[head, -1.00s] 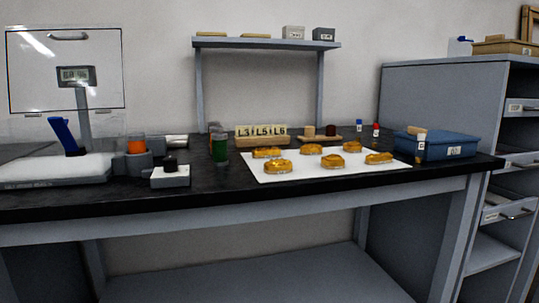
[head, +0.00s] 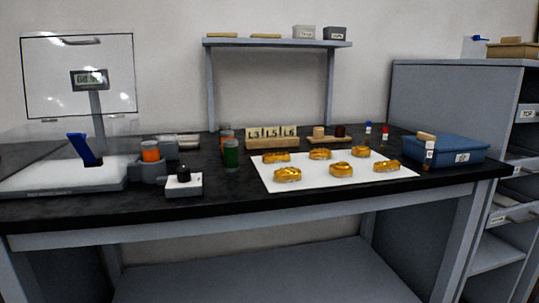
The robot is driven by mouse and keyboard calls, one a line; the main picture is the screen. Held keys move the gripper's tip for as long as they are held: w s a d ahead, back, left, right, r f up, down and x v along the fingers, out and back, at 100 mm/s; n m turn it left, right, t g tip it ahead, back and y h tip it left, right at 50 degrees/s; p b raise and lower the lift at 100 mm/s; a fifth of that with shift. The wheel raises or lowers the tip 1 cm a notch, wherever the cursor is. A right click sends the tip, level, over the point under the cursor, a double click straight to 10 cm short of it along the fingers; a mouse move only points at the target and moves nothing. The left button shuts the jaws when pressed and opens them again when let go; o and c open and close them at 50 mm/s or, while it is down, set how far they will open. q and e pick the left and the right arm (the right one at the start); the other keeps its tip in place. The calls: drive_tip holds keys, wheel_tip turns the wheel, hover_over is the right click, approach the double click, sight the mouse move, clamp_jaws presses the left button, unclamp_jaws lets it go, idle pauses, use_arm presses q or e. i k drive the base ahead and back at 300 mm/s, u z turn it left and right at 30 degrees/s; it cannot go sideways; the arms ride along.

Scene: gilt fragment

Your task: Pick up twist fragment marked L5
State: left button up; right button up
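Several gold twist fragments lie spaced apart on a white sheet (head: 330,183) on the black bench top. The front row has a left fragment (head: 287,174), a middle one (head: 341,169) and a right one (head: 386,165). The back row has a left fragment (head: 276,157), a middle one (head: 320,154) and a right one (head: 362,151). Their marks are too small to read, so I cannot tell which is L5. A wooden block behind the sheet holds cards reading L3, L5 (head: 271,133) and L6. Neither of my grippers is in view.
A scale with a clear cover (head: 78,75) stands at the left, with a blue object (head: 84,149) on it. Orange and green jars (head: 231,153) stand left of the sheet. A blue box (head: 447,150) is at the right. A shelf (head: 278,43) spans behind.

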sight(282, 157)
drive_tip(key=z, duration=1.75)
drive_tip(key=i, duration=0.1)
drive_tip(key=u, duration=3.15)
drive_tip(key=k, duration=1.15)
drive_tip(key=z, duration=0.45)
drive_tip(key=i, duration=1)
drive_tip(key=z, duration=0.05)
